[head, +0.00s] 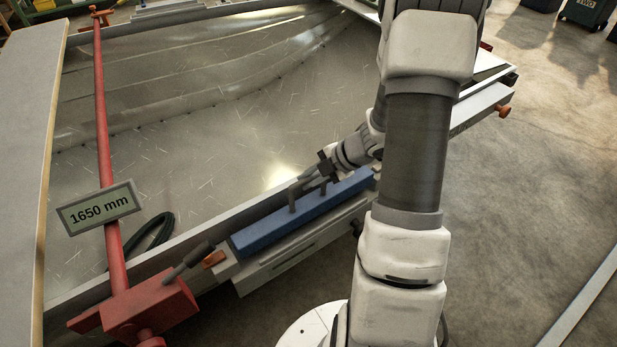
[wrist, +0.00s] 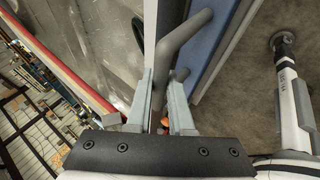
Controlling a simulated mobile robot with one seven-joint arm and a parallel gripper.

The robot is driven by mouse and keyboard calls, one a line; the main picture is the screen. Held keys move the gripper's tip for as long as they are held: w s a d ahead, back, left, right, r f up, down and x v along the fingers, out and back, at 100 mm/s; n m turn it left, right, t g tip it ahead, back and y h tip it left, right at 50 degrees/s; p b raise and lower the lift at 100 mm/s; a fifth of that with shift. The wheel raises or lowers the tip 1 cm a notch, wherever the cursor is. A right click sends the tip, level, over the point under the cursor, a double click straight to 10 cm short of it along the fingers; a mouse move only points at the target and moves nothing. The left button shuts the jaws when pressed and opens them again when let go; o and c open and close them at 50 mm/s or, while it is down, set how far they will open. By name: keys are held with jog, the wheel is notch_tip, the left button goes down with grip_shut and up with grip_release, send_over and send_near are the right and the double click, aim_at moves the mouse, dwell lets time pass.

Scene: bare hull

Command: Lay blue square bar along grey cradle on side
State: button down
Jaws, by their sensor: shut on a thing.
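The blue square bar (head: 290,222) lies lengthwise over the grey cradle (head: 262,272) on the hull's side, roughly parallel to it. I cannot tell whether it rests fully on the cradle. A dark grey handle (head: 292,196) stands up from the bar. My gripper (head: 312,177) is at this handle, above the bar's upper face. In the wrist view my gripper (wrist: 163,92) has its two fingers around the grey handle (wrist: 182,36), with the blue bar (wrist: 211,42) to the right. My arm hides the bar's far right end.
A red brace (head: 112,240) with a "1650 mm" sign (head: 100,207) crosses the hull at the left. A dark hose loop (head: 152,240) lies inside the hull. An orange-tipped clamp (head: 214,258) sits by the bar's left end. Open concrete floor (head: 530,190) is at the right.

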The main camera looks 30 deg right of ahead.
jog(key=shift+f+b, duration=1.1)
jog(key=shift+f, duration=0.75)
jog(key=c, duration=0.8)
grip_release()
jog(key=shift+o, duration=0.4)
jog(key=shift+f, duration=0.1)
jog(key=shift+s, duration=0.1)
jog(key=p+v, duration=0.7)
jog(key=v, duration=1)
jog(key=shift+r+p, duration=0.25)
jog(key=shift+p, duration=0.1)
jog(key=shift+d, duration=0.15)
